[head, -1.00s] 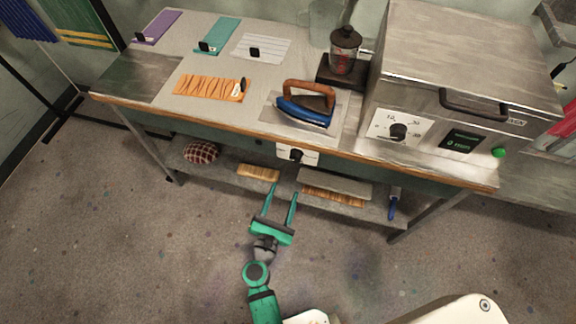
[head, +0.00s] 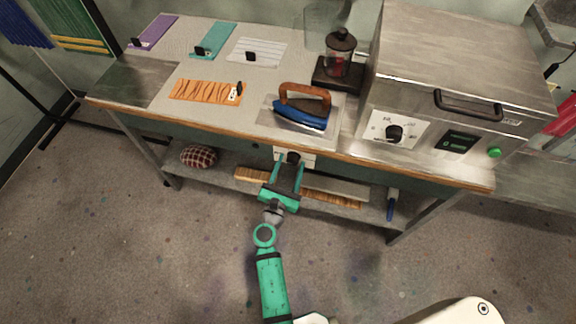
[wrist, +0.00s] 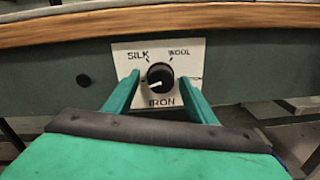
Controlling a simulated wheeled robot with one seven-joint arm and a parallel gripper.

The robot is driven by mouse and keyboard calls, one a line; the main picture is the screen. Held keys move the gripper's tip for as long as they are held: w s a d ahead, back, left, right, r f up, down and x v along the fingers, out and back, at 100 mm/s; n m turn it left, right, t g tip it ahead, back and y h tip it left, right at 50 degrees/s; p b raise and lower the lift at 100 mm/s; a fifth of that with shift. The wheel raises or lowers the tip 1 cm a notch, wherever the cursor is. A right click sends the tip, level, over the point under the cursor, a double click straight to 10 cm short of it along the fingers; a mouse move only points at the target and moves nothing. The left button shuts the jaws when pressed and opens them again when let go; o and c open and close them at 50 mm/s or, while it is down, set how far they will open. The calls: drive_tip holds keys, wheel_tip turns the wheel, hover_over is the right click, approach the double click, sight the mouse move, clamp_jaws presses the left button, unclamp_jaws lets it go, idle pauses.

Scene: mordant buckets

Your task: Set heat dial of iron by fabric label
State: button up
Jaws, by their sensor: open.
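The heat dial (wrist: 160,77) is a round black knob on a white plate (wrist: 120,58) marked SILK, WOOL and IRON. Its white pointer line points left and slightly down. In the head view the dial (head: 292,157) sits on the table's front edge, below the iron (head: 300,112), which has a blue body and wooden handle. My gripper (wrist: 160,86) is open, with one green finger on each side of the knob; I cannot tell whether they touch it. The right finger covers part of a mark. A wrinkled orange fabric (head: 203,90) has a small white label (head: 233,93), unreadable here.
Purple (head: 154,31), teal (head: 215,40) and white-striped (head: 258,52) cloths lie at the back. A steel box (head: 465,60) with its own dial (head: 394,133) stands right.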

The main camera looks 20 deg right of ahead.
drive_tip(key=shift+w, duration=0.15)
drive_tip(key=shift+c, duration=0.6)
drive_tip(key=c, duration=0.9)
drive_tip(key=shift+a, duration=0.35)
drive_tip(key=shift+d, duration=0.35)
